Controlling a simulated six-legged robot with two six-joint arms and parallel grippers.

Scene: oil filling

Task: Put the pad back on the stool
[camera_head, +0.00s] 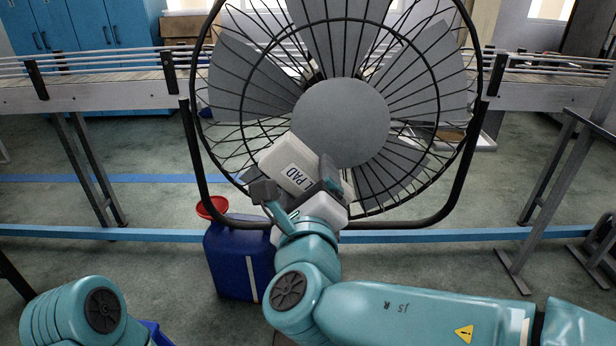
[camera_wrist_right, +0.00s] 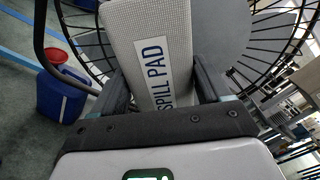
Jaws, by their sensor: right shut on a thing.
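My right gripper (camera_head: 296,197) is shut on a pale grey spill pad (camera_head: 286,160) and holds it up in front of the large fan. In the right wrist view the pad (camera_wrist_right: 127,28) stands between the two fingers (camera_wrist_right: 162,88), its "SPILL PAD" label facing the camera. The pad is tilted in the head view. I cannot make out a stool in either view. My left gripper is not in view; only part of my left arm shows at the lower left.
A large black-framed fan (camera_head: 340,122) stands straight ahead, close behind the pad. A blue container (camera_head: 238,262) with a red funnel (camera_head: 212,207) stands on the floor left of my right gripper. A conveyor (camera_head: 110,95) runs across the back.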

